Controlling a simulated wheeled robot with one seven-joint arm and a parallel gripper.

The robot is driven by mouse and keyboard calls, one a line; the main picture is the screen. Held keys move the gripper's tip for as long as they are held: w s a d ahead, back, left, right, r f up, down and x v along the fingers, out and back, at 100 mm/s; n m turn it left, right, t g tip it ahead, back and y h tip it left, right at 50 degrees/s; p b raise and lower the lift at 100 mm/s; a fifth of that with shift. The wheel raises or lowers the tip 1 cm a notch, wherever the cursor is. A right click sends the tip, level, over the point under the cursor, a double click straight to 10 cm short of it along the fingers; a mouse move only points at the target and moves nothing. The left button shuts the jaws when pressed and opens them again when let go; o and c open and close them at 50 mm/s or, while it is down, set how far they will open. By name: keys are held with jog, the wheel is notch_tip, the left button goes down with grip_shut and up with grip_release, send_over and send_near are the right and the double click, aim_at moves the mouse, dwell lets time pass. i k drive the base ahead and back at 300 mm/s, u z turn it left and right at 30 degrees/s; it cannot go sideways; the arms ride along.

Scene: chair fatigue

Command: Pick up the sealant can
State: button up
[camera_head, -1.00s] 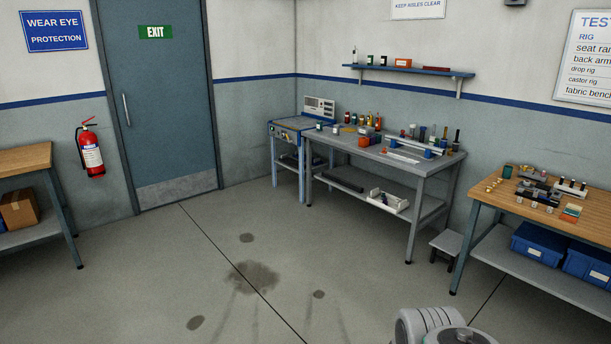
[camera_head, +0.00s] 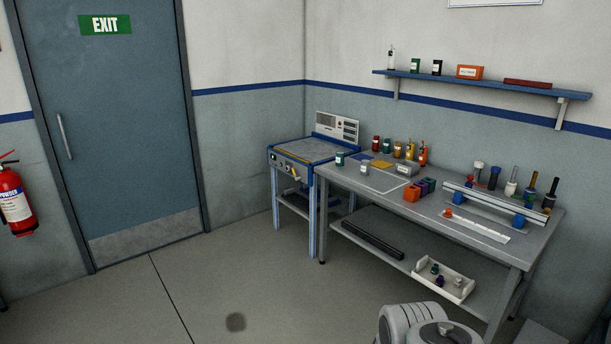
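No label that I can read marks the sealant can, so I cannot tell which container it is. Small containers stand on the grey workbench (camera_head: 480,228): a teal can (camera_head: 340,159) and a pale can (camera_head: 364,169) near its left end. Behind them is a row with a red bottle (camera_head: 375,144), a teal one (camera_head: 387,147), a yellow one (camera_head: 410,149) and an orange-red one (camera_head: 422,154). The wall shelf (camera_head: 485,86) holds a white bottle (camera_head: 391,58), a green can (camera_head: 415,66) and a dark can (camera_head: 437,68). My gripper is out of view; only part of my arm shows at the bottom.
A blue-framed machine (camera_head: 305,150) stands against the bench's left end. A white tray (camera_head: 443,279) sits on the lower shelf. The floor (camera_head: 215,290) in front is clear.

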aim_at(340, 155)
jog(key=z, duration=0.15)
jog(key=i, duration=1.8)
jog(key=z, duration=0.15)
